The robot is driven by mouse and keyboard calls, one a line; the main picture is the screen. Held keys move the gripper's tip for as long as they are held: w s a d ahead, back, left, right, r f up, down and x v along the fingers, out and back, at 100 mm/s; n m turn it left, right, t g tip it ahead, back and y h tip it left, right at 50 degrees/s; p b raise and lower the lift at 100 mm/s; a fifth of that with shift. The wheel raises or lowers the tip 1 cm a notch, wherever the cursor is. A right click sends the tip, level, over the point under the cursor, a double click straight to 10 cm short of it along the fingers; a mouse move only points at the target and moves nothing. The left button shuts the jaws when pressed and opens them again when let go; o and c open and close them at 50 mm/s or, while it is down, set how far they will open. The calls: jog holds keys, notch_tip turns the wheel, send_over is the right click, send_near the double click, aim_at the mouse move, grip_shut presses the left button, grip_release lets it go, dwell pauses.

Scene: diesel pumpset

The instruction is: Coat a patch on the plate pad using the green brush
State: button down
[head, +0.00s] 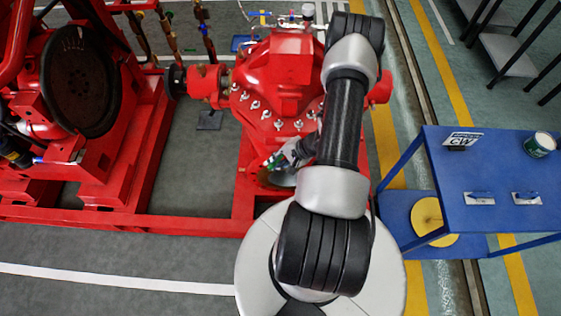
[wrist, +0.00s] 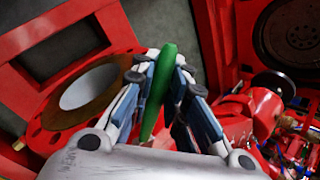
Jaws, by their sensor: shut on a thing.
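My gripper (wrist: 164,78) is shut on the green brush (wrist: 166,62) in the wrist view. The brush's green part stands up between the two fingers; its bristles cannot be made out. In the head view my gripper (head: 278,160) is low at the front of the red pump, partly behind my arm, with a bit of green at its tip. A round brown pad with a pale grey oval (wrist: 91,87) on it, which looks like the plate pad, lies left of the gripper in the wrist view. I cannot tell whether the brush touches it.
The red pump casing (head: 285,65) with several bolts rises just behind the gripper. A red engine with a dark flywheel (head: 80,82) stands at left. A blue table (head: 500,170) at right holds a can (head: 539,144), a sign and two blue-handled tools. Grey floor lies open at front left.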

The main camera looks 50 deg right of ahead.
jog(key=w+a, duration=0.5)
jog(key=w, duration=0.1)
dwell(0.8)
jog(key=s+a, duration=0.4)
jog(key=shift+a, duration=0.25)
dwell(0.4)
jog(key=shift+s+a, duration=0.95)
jog(key=shift+a, duration=0.2)
jog(key=shift+w+d, duration=0.1)
dwell(0.6)
